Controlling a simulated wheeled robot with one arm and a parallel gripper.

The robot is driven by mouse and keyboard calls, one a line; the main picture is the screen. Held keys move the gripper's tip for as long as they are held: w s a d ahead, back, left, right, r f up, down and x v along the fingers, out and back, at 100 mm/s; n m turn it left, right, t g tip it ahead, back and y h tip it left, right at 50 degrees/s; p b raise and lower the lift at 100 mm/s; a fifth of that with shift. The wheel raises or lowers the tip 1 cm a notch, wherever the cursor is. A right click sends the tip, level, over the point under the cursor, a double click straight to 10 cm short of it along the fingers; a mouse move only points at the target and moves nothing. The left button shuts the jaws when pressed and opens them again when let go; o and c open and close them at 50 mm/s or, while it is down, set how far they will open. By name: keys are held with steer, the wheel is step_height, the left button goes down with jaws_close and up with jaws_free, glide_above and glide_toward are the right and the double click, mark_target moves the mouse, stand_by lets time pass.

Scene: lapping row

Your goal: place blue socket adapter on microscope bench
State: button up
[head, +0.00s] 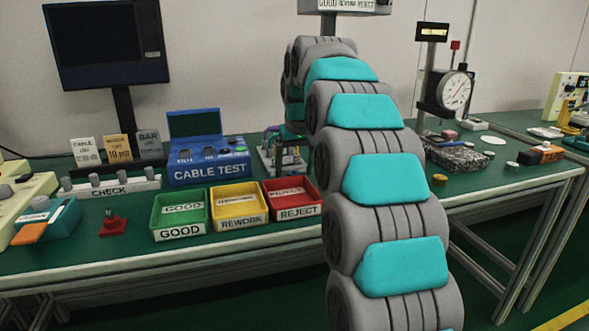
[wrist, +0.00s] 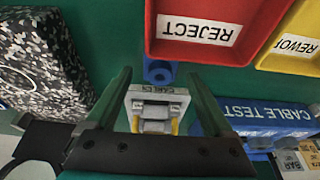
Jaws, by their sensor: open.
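A small blue cylindrical piece with a round hole, which looks like the blue socket adapter (wrist: 158,72), shows in the wrist view beside the red REJECT bin. My gripper (wrist: 160,76) is open, with its two green fingers apart on either side of the blue piece in that view. No contact shows, and I cannot tell how far the piece is from the fingertips. In the head view my arm hides the blue piece and most of the gripper. I cannot tell for sure which bench is the microscope bench; another green bench (head: 508,122) stands at the right.
The red REJECT bin (head: 291,200), yellow REWORK bin (head: 238,206) and green GOOD bin (head: 179,216) stand left of my arm. The blue cable tester (head: 208,160) is behind them.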

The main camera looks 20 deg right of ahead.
steer(key=v, duration=0.9)
steer(key=shift+r, duration=0.2)
steer(key=shift+p+v, duration=1)
steer(key=shift+v, duration=0.2)
steer(key=shift+s, duration=0.15)
steer(key=s+a+f+g, duration=0.1)
steer(key=s+a+f, duration=0.1)
steer(key=s+f, duration=0.7)
steer(key=s+a+f+g, duration=0.2)
steer(key=s+f, duration=0.7)
steer(key=s, duration=1)
steer(key=s+a+f+g, duration=0.2)
steer(key=s+f, duration=0.7)
steer(key=s, duration=0.5)
steer(key=shift+s+a+f, duration=0.25)
steer(key=shift+s+f, duration=0.05)
steer(key=shift+s, duration=0.05)
